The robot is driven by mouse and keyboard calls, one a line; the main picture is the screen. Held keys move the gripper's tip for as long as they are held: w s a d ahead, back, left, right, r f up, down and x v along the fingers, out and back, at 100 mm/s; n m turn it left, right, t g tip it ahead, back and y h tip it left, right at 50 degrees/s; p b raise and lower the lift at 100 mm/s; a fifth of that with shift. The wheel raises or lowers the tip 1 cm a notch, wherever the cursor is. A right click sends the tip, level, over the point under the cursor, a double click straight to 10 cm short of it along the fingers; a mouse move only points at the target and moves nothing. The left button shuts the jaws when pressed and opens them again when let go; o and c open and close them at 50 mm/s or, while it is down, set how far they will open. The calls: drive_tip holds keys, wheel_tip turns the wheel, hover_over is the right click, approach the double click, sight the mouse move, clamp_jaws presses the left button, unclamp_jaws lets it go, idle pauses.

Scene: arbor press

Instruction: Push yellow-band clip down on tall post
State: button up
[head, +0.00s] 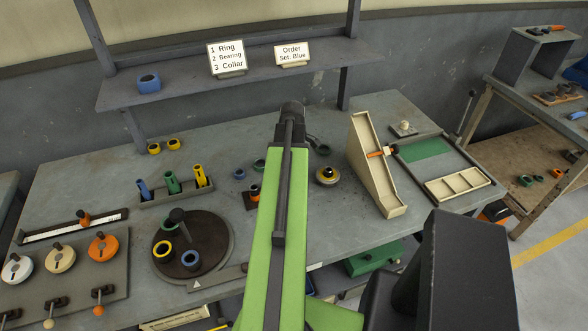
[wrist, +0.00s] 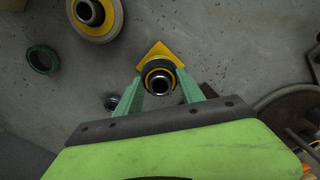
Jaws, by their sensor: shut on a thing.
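In the wrist view the two green fingers of my gripper (wrist: 163,90) flank a dark ring-shaped clip with a yellow band (wrist: 159,65). The gripper is shut on it. The bright end of a steel post (wrist: 162,91) shows in the clip's centre. They look lined up, but from above I cannot tell how far the clip sits down the post. A yellow diamond-shaped plate (wrist: 157,50) shows behind the clip. In the head view my green arm hides the gripper, the clip and the post.
A round cream base with a yellow-and-dark ring and steel tube (wrist: 94,14) stands at upper left in the wrist view. A green ring (wrist: 42,59) and a small blue ring (wrist: 111,102) lie nearby. In the head view a dark turntable (head: 205,235) is left and a cream chute (head: 368,165) right.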

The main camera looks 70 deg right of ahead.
drive_tip(key=o, duration=1.3)
drive_tip(key=shift+o, duration=0.4)
drive_tip(key=o, duration=0.5)
wheel_tip(320, 180, up, 8)
drive_tip(key=p, duration=0.8)
